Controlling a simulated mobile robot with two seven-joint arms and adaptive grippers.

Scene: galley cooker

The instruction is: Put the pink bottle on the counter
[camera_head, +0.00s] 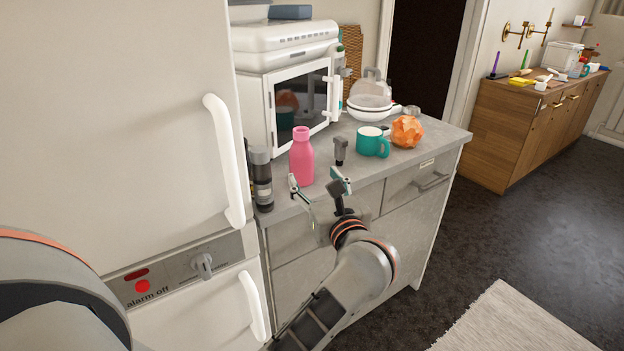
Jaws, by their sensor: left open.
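The pink bottle (301,160) stands upright on the grey counter (398,167), near its front edge and in front of the white microwave-like oven. My left gripper (316,182) is open, with its two fingers apart just in front of and below the bottle, by the counter's front edge. The fingers appear empty, and I cannot tell whether one touches the bottle. The lower bottle is partly close behind the left finger. My right gripper is not in view.
A dark grinder-like bottle (261,180) stands left of the pink bottle. A small grey object (340,150), a teal mug (371,142) and an orange faceted object (406,131) stand to the right. The white oven (300,100) is behind. A white fridge (120,130) borders the counter's left side.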

